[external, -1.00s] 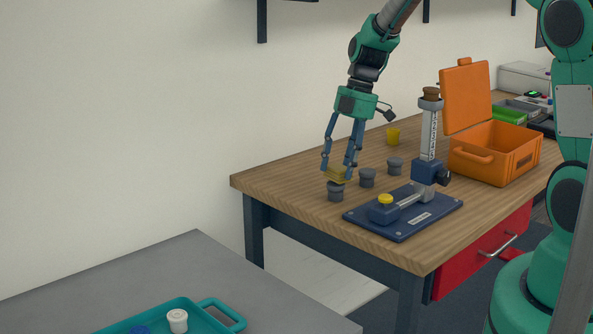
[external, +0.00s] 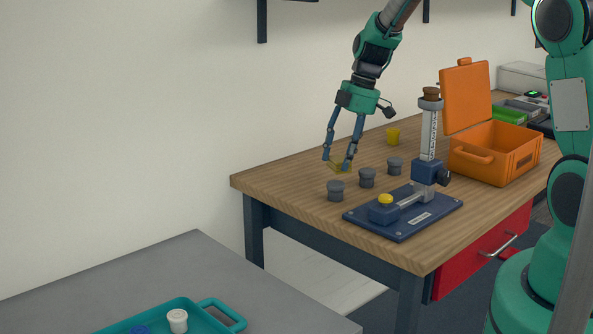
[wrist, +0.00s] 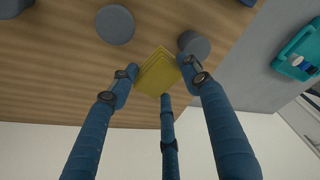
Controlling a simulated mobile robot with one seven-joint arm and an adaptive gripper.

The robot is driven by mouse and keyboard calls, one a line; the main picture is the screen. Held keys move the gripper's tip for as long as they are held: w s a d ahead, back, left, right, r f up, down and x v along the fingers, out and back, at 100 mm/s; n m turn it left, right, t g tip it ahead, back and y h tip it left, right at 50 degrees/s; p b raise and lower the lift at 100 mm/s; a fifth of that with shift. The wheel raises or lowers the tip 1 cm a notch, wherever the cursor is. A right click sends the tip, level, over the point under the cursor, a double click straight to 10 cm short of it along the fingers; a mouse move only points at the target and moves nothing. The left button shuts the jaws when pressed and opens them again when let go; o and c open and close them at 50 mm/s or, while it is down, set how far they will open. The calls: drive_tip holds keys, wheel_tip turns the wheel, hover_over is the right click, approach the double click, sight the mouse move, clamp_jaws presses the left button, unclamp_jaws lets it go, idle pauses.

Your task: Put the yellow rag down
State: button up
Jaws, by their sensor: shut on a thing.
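The yellow rag (external: 340,164) is a small folded square between the fingers of my gripper (external: 337,160), low over the back left part of the wooden table. In the wrist view the rag (wrist: 157,73) sits between the blue fingertips of my gripper (wrist: 157,78), which are shut on it. I cannot tell whether the rag touches the tabletop. In the wrist view a dark grey cup lies close beside one fingertip.
Several dark grey cups (external: 336,191) stand just in front of my gripper. A yellow cup (external: 393,137) stands behind. A navy fixture (external: 425,217) and an open orange case (external: 510,165) are to the right. Bare wood (external: 285,178) lies to the left.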

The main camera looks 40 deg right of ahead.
drive_tip(key=w+d+m+h+p, duration=0.1)
drive_tip(key=w+d+m, duration=0.3)
drive_tip(key=d, duration=0.2)
drive_tip(key=w+d+m+t+h+p, duration=0.1)
drive_tip(key=w+d+m, duration=0.3)
drive_tip(key=d+m, duration=0.1)
drive_tip(key=w+d+m+p, duration=0.1)
drive_tip(key=w+d+m, duration=0.3)
drive_tip(key=d, duration=0.3)
drive_tip(key=shift+t+h, duration=0.3)
drive_tip(key=shift+h, duration=0.1)
drive_tip(key=shift+f, duration=2.45)
drive_tip(key=shift+f, duration=0.1)
drive_tip(key=o, duration=0.9)
drive_tip(key=shift+p+v, duration=0.35)
drive_tip(key=shift+v, duration=3.5)
